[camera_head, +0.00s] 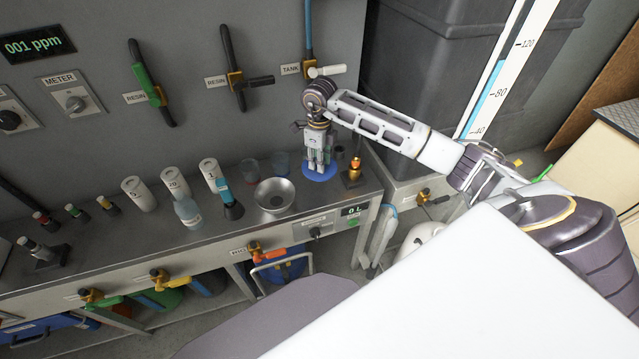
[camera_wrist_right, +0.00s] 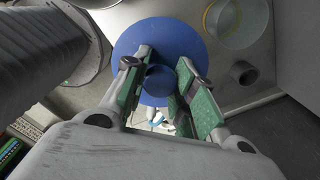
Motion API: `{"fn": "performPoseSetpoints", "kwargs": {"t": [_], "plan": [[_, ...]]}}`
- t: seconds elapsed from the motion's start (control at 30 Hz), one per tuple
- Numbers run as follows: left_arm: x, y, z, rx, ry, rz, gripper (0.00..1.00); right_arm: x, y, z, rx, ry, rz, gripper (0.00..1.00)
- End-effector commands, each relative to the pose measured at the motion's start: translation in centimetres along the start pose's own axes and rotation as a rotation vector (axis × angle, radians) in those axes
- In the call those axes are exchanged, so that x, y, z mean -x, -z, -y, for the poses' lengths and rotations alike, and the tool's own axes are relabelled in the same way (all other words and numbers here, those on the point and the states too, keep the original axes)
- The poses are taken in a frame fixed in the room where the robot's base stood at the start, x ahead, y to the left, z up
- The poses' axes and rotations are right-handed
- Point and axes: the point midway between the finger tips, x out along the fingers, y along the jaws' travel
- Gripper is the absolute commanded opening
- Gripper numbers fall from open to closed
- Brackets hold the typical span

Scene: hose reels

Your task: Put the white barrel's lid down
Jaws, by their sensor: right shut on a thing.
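A round blue lid (camera_head: 319,175) is at the right end of the steel counter, below my right gripper (camera_head: 319,163). In the right wrist view the lid (camera_wrist_right: 142,33) is a wide blue disc with a round knob (camera_wrist_right: 160,82) in its middle. The green-padded fingers of my right gripper (camera_wrist_right: 163,98) are shut on this knob. I cannot tell whether the lid rests on the counter or is held just above it. A rounded white thing (camera_head: 424,233), perhaps the white barrel, is partly hidden on the floor right of the counter. My left gripper is not in view.
On the counter (camera_head: 110,250), a metal bowl (camera_head: 274,195) and several bottles stand left of the lid. A small brass fitting (camera_head: 354,171) stands close to its right. Hoses with valves hang on the wall behind. A blue barrel (camera_head: 283,268) stands beneath the counter.

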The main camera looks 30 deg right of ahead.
Motion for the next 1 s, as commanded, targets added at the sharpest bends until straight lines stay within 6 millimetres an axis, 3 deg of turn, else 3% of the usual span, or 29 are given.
{"fn": "performPoseSetpoints", "kwargs": {"t": [0.4,0.83,1.0], "plan": [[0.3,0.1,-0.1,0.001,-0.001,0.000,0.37,-5.0,0.1,0.0,0.000,-0.001,-0.002,0.03],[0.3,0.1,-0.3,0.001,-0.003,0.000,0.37,-5.5,0.0,0.0,0.000,0.000,0.000,0.03],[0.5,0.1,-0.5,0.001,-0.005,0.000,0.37,-6.8,0.1,-0.1,0.001,-0.002,-0.002,0.03]]}}
